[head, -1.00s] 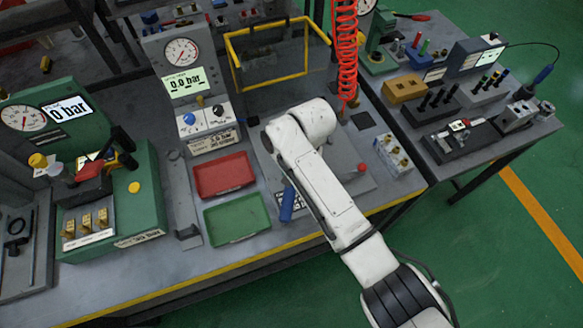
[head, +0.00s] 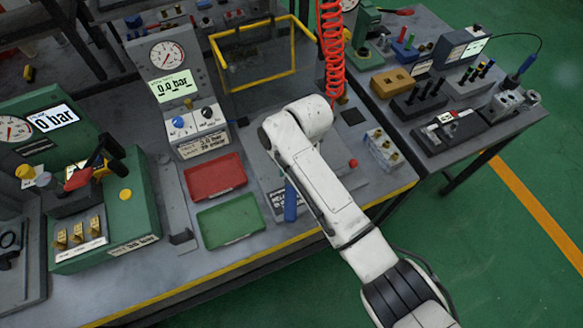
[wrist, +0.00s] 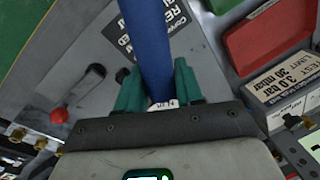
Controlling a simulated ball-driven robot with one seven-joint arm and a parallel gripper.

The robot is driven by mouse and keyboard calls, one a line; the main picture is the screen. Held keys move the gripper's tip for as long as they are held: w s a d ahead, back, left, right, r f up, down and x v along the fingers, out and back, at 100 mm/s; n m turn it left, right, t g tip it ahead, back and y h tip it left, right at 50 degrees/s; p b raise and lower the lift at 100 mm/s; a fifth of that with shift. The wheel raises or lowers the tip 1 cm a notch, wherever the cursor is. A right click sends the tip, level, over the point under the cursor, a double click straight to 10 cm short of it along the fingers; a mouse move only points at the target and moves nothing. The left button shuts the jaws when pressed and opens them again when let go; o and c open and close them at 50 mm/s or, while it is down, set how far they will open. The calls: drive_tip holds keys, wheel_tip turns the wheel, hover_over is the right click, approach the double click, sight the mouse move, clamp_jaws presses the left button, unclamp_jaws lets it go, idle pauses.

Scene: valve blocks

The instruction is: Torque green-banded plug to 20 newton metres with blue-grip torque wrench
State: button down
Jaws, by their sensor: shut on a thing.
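The blue-grip torque wrench shows its blue grip (head: 290,201) below my arm in the head view, near the bench's front edge. In the wrist view the grip (wrist: 150,45) runs up from between the teal fingers of my gripper (wrist: 160,92), which is shut on it. The rest of the wrench is hidden. A pale valve block (head: 384,150) with brass plugs stands right of my arm. I cannot make out a green band on any plug. My gripper is hidden behind the arm in the head view.
A red tray (head: 216,177) and a green tray (head: 230,221) lie left of the wrench. A red-knobbed lever (head: 353,163) is right of my arm, also in the wrist view (wrist: 60,115). A red coiled hose (head: 332,50) hangs behind. A second bench (head: 480,135) is at right.

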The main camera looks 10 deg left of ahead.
drive_tip(key=shift+r, duration=3.7)
